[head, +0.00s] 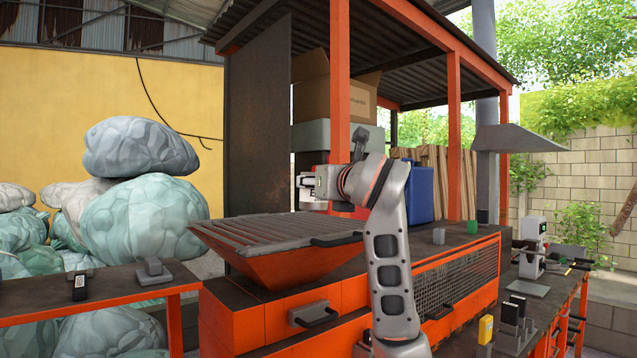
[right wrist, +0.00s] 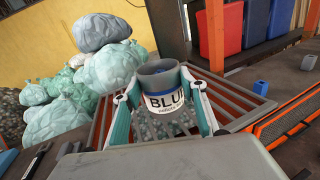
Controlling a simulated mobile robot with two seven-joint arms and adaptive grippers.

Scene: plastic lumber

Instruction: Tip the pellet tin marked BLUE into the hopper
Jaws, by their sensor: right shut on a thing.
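The tin marked BLUE (right wrist: 165,86) is grey with a white label and a dark blue band, and it shows in the right wrist view. My right gripper (head: 312,188) is shut on it, with one finger on each side. The tin's open rim faces up in that view; its contents are hard to make out. The hopper (head: 270,268) is an orange funnel with a grey slatted grate on top. The gripper and tin are above the grate, apart from it in the head view. My left gripper is not in view.
A blue container (head: 419,192) stands behind my arm on the bench. A green block (head: 473,227) and a grey block (head: 438,236) sit on the bench top. An orange post (head: 339,110) rises close behind the gripper. Stacked bags (head: 140,205) fill the left.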

